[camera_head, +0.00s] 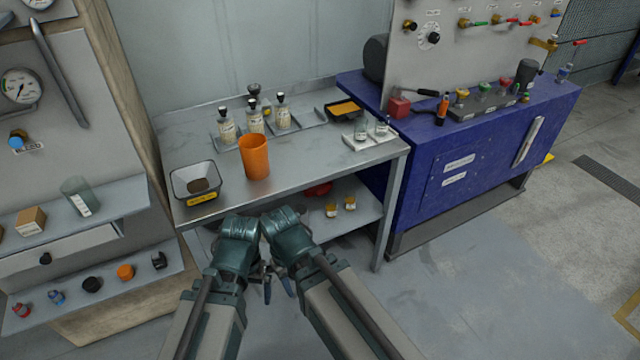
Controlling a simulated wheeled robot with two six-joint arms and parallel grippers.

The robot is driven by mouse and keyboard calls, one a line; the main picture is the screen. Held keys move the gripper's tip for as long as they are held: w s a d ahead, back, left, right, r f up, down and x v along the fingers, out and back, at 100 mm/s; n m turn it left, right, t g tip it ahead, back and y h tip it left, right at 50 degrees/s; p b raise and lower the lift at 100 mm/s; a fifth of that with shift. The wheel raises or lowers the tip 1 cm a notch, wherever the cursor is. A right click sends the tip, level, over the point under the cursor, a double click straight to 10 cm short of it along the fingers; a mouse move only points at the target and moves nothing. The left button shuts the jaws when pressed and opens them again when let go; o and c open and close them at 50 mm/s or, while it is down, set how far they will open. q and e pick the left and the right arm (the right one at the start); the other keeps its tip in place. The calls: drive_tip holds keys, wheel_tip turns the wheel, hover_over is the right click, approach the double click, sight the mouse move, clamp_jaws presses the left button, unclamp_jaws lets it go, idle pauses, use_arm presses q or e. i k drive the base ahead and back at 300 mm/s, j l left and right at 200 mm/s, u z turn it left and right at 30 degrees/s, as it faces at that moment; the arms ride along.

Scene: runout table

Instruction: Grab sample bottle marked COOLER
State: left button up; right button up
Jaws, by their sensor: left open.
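Three sample bottles with dark caps and cream labels stand in a row at the back of the grey table (320,160): a left one (227,127), a middle one (255,121) and a right one (282,114). Their lettering is too small to read, so I cannot tell which is marked COOLER. My left gripper (268,284) is open and empty, low in front of the table, well away from the bottles. My right arm's wrist is beside it, in front of the table edge; its fingers are not clearly distinguishable.
An orange cup (254,157) stands in front of the bottles. A black-rimmed tray (182,186) is at the table's front left. A blue cabinet (480,165) adjoins on the right. The table's front middle is clear.

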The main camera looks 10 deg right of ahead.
sight(331, 208)
drive_tip(key=i+l, duration=0.1)
drive_tip(key=l, duration=0.3)
drive_tip(key=i+l, duration=0.1)
drive_tip(key=l, duration=0.3)
drive_tip(key=i+l, duration=0.1)
drive_tip(key=l, duration=0.3)
drive_tip(key=i+l, duration=0.1)
drive_tip(key=l, duration=0.35)
drive_tip(key=i+l, duration=0.1)
drive_tip(key=l, duration=0.3)
drive_tip(key=i+l+z, duration=0.1)
drive_tip(key=l, duration=0.3)
